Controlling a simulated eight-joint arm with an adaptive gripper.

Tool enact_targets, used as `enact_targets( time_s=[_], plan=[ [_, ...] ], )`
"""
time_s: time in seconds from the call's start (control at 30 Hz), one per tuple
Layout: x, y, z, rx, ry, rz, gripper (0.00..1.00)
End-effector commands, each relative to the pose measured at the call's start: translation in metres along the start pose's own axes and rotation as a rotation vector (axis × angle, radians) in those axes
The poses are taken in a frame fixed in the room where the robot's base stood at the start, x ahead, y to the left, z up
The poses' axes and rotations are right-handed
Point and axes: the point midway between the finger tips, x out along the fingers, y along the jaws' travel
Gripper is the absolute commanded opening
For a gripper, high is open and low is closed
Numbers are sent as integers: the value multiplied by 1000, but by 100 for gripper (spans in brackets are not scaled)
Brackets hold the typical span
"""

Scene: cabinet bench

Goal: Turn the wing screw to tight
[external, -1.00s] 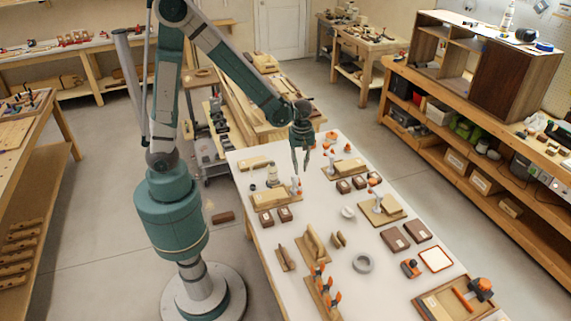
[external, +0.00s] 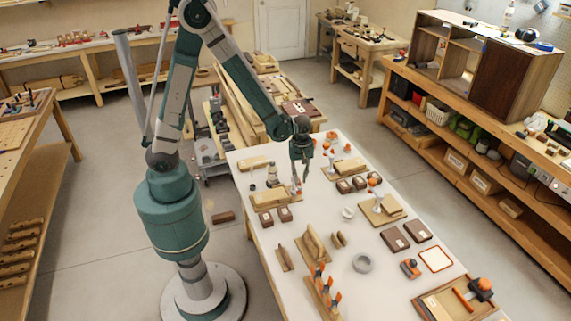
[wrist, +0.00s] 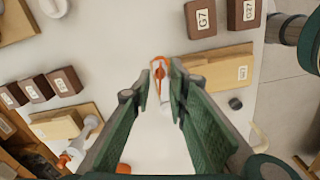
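My gripper (external: 301,182) points down over the left part of the white table, beside a low fixture with a tan wooden block (external: 268,197). In the wrist view, an orange loop-shaped piece (wrist: 158,62), seemingly the wing screw, stands at the fingertips, with a pale part beneath it. My gripper (wrist: 165,76) has one finger on each side of it, with the tips close together. I cannot tell whether they touch it. The external view does not show the screw clearly.
Brown blocks marked G7 (wrist: 200,18) and G27 (wrist: 243,14) lie near the fixture. A second fixture (external: 345,168) and several small brown blocks (external: 343,187) stand to the right.

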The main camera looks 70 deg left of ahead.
Motion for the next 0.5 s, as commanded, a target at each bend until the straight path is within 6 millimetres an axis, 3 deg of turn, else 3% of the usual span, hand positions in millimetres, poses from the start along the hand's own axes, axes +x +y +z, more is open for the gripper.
enact_targets(
  time_s=[0.47, 0.5],
  plan=[
    [5, 0, 0, 0, 0, 0, 17],
    [5, 0, 0, 0, 0, 0, 12]
  ],
)
